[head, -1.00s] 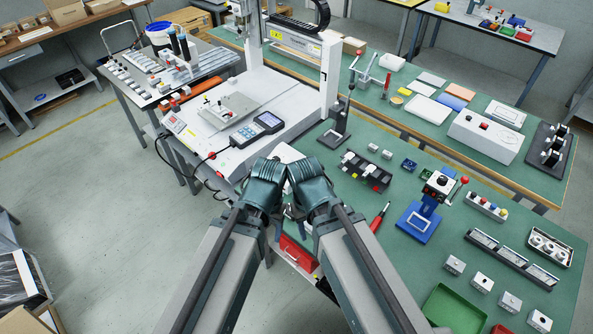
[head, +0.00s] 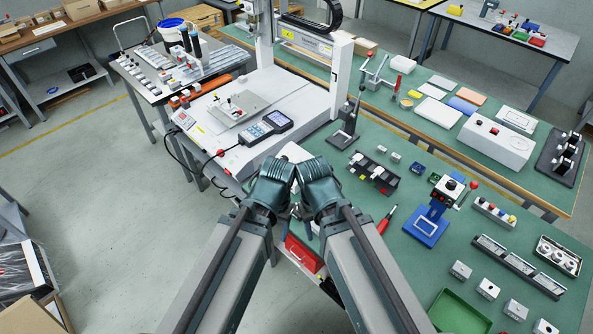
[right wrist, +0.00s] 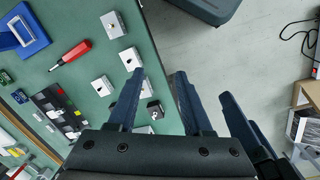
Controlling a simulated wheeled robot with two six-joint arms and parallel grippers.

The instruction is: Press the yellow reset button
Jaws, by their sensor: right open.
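A grey button box (head: 493,211) stands on the green bench at the right in the head view. Its row of coloured buttons includes a small yellow one (head: 512,219). I cannot tell whether this is the reset button, as no label is readable. My right gripper (head: 318,172) is over the bench's near left edge, well to the left of this box. In the right wrist view its fingers (right wrist: 160,82) are apart, with nothing held between them. My left gripper (head: 271,175) is close beside it; its jaws are hidden in the head view.
The white gantry machine (head: 278,95) with a pendant (head: 277,121) stands ahead left. A blue press fixture (head: 432,214), a red-handled screwdriver (head: 387,219), a green tray (head: 458,312) and several light blocks lie on the bench. Open floor (head: 110,220) is at the left.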

